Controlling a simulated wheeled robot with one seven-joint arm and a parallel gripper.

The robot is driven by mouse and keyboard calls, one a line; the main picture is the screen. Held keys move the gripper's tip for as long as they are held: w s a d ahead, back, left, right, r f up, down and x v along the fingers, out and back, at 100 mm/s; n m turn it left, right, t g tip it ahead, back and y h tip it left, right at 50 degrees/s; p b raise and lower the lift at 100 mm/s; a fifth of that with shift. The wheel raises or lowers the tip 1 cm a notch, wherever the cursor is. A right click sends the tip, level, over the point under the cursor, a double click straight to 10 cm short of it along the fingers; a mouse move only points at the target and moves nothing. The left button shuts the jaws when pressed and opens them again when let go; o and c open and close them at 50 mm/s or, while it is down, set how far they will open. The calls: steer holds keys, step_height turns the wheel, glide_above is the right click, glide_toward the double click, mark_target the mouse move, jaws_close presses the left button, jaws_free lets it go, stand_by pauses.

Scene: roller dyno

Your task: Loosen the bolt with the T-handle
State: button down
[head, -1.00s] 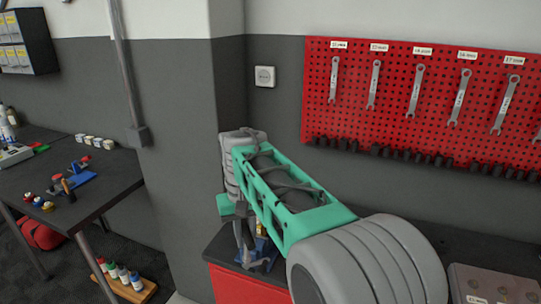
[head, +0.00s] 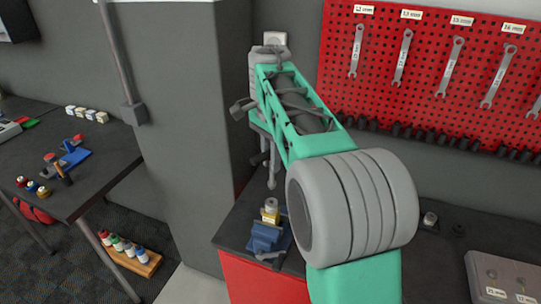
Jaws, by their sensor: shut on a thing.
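My gripper (head: 262,132) is at the far end of my green and grey arm, partly hidden by the arm links. It is shut on the grey T-handle (head: 272,172), whose shaft hangs down, close to upright. The shaft's lower end is above a small brass-coloured block (head: 270,212) held in a blue vise (head: 266,238) on the bench. A gap shows between the shaft end and the block. The bolt is too small to make out clearly at the block's top.
The dark bench top (head: 232,232) has a red front (head: 250,280). A red pegboard (head: 430,75) with wrenches hangs behind. A grey pillar (head: 185,130) stands left of the bench. A second table (head: 90,165) with small items is at far left. A grey block (head: 500,275) lies right.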

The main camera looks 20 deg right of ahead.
mark_target(271, 183)
steer(key=m, duration=0.3)
steer(key=shift+f, duration=0.3)
steer(key=shift+f+m+b, duration=0.3)
steer(key=shift+f+m, duration=0.05)
steer(key=shift+m, duration=0.65)
steer(key=shift+f+m+b, duration=0.45)
steer(key=shift+m+b, duration=0.25)
steer(key=shift+b, duration=0.4)
steer(key=m+b, duration=0.2)
steer(key=m, duration=0.3)
steer(key=shift+f+b, duration=0.3)
steer(key=shift+b, duration=0.1)
steer(key=shift+f+m+b, duration=0.35)
steer(key=shift+m+b, duration=0.05)
steer(key=shift+f+b, duration=0.4)
steer(key=shift+f, duration=0.15)
steer(key=shift+f+b, duration=0.85)
steer(key=shift+f, duration=0.25)
steer(key=shift+r, duration=0.1)
